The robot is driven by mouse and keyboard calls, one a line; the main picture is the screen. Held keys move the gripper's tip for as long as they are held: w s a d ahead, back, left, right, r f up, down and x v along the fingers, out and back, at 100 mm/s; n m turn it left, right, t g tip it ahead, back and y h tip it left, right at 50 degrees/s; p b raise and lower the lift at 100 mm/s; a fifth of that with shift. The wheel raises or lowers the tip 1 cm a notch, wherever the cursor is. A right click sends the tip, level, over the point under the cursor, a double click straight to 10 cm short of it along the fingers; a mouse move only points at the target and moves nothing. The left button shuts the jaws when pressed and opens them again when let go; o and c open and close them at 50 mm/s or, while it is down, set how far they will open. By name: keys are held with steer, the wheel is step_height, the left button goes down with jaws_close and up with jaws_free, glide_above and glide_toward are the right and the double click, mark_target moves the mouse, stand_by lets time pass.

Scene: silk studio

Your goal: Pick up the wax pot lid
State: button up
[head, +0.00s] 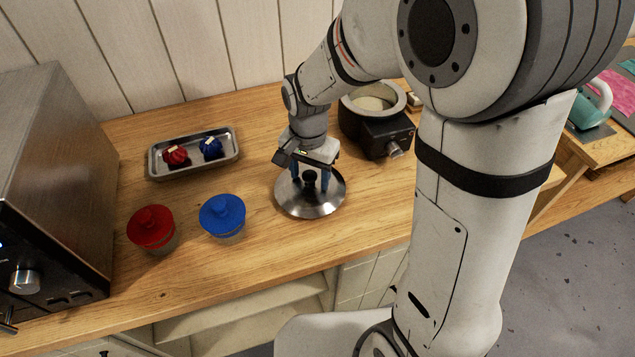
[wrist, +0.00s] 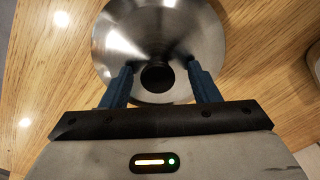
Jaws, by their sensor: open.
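The wax pot lid (head: 325,205) is a round shiny metal disc with a black knob (head: 310,180), lying on the wooden counter. In the wrist view my gripper (wrist: 157,70) is open, with a gap between each finger and the knob. The wax pot (head: 372,105), a dark heater with a pale round top opening, stands behind and right of the lid.
A red-lidded jar (head: 152,226) and a blue-lidded jar (head: 222,214) stand left of the lid. A metal tray (head: 190,172) with a red and a blue bundle lies behind them. A steel appliance (head: 50,170) stands far left. The counter's front edge (head: 270,278) is bare.

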steer(key=c, duration=1.1)
